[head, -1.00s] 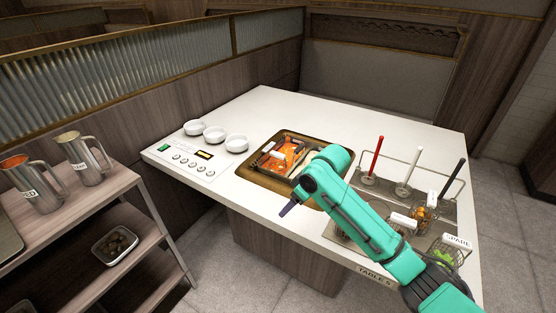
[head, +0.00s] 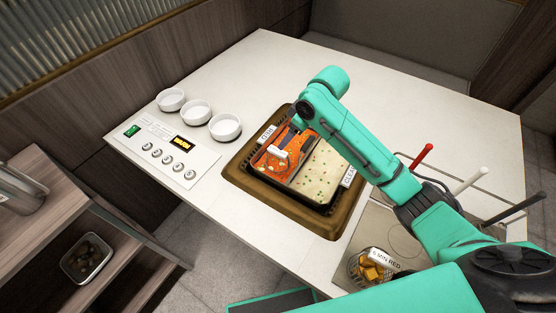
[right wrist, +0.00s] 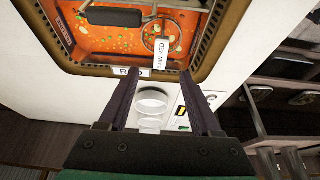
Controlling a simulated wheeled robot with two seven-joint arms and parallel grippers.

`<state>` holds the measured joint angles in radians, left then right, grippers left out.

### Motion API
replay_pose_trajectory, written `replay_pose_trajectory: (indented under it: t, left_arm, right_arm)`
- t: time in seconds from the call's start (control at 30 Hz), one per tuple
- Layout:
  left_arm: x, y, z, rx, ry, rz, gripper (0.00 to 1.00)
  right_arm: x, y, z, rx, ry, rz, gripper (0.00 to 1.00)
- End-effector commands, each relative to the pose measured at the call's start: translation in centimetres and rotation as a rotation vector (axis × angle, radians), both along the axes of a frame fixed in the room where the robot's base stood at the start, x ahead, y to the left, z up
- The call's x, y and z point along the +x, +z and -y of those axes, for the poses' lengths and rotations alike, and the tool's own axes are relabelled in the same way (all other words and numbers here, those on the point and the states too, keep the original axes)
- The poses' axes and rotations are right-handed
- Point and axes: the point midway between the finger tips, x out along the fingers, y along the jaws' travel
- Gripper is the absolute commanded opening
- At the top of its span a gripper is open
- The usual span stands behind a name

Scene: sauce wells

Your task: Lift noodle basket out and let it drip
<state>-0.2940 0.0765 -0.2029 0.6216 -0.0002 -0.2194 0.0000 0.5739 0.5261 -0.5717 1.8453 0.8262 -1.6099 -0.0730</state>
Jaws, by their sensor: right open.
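The pot has red broth (head: 296,141) on the left and pale clear broth (head: 318,172) on the right. A wire basket (right wrist: 147,36) sits in the red broth, with a white tag (right wrist: 160,54) reading "MIN RED" at its edge. A white piece (head: 281,153) shows over the red broth in the head view. Whether noodles are in the basket is not clear. My right gripper (right wrist: 161,88) is open and empty, its fingers pointing toward the pot's edge near the tag. My left gripper is out of view.
Three white bowls (head: 197,111) and a control panel (head: 166,150) lie left of the pot. A basket of orange cubes (head: 371,271) tagged "5 MIN RED" sits on the right rack, near red, white and black handles (head: 421,157). The tabletop (head: 250,70) behind the pot is clear.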

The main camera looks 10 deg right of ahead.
Motion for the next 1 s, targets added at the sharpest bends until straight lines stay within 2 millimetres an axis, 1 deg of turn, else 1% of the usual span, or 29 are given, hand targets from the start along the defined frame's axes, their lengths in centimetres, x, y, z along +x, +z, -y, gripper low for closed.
replay_pose_trajectory:
  t: [0.03, 0.1, 0.2, 0.27, 0.37, 0.43, 0.5, 0.6, 0.77, 0.8, 0.87, 0.9, 0.93, 0.97, 1.0]
  left_arm:
    - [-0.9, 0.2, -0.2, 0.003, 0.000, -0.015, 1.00]
    - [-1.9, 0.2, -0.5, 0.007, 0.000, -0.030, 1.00]
    - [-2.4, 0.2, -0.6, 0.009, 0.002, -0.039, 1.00]
    - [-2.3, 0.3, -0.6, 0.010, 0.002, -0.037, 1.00]
    - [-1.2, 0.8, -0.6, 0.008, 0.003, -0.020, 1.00]
    - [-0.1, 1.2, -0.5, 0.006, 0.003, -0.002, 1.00]
    - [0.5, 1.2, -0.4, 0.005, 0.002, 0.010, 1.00]
    - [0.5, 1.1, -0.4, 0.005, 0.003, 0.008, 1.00]
    - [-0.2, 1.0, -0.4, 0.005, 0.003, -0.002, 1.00]
    - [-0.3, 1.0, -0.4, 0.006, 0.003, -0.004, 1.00]
    - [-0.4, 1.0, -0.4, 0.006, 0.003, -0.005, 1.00]
    - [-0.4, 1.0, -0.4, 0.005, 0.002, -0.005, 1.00]
    - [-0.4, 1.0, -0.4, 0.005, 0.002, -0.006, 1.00]
    - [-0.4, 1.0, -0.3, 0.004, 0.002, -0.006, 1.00]
    - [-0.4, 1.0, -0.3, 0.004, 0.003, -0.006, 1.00]
  right_arm:
    - [0.3, -1.2, -0.4, 0.000, -0.001, -0.004, 0.65]
    - [0.8, -2.8, -0.8, -0.001, -0.001, -0.003, 0.65]
    - [1.3, -4.5, -1.3, -0.001, -0.002, -0.002, 0.65]
    - [1.5, -5.1, -1.5, 0.000, -0.001, -0.001, 0.65]
    - [1.8, -6.4, -1.9, -0.001, -0.001, -0.003, 0.65]
    - [2.0, -7.8, -2.3, 0.000, -0.001, -0.003, 0.65]
    - [2.4, -9.1, -2.6, -0.001, -0.002, -0.002, 0.65]
    - [2.7, -9.9, -2.8, -0.002, -0.001, 0.002, 0.65]
    - [2.7, -10.0, -2.8, -0.002, 0.000, 0.003, 0.65]
    - [2.7, -10.0, -2.8, -0.002, 0.000, 0.003, 0.57]
    - [2.7, -10.0, -2.8, -0.001, -0.001, 0.003, 0.34]
    - [2.7, -10.0, -2.8, -0.001, -0.001, 0.003, 0.19]
    - [2.7, -10.0, -2.8, -0.001, -0.001, 0.003, 0.08]
    - [2.7, -10.0, -2.8, -0.001, -0.001, 0.003, 0.00]
    - [2.7, -10.0, -2.8, -0.001, -0.001, 0.003, 0.00]
